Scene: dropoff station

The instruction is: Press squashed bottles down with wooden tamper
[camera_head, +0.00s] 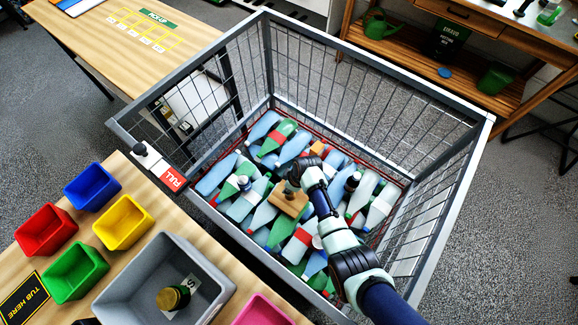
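The squashed bottles (262,218), in blue, green and white with some red labels, lie heaped in the grey wire cage (412,95). The wooden tamper (288,203) is a light brown block on the heap, near its middle. My gripper (291,187) is directly above the block, at the tamper's handle, and appears shut on it. The fingers are small and dark, and the handle is mostly hidden. The block appears to touch the bottles under it; its underside is hidden. My arm reaches in from the lower right and covers part of the heap.
A red FULL sign (172,179) sits on the cage's left rim. At the lower left, a wooden table holds blue (92,187), red, yellow and green bins and a grey tub (128,282). The cage walls rise around my arm. A wooden shelf (460,75) stands behind.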

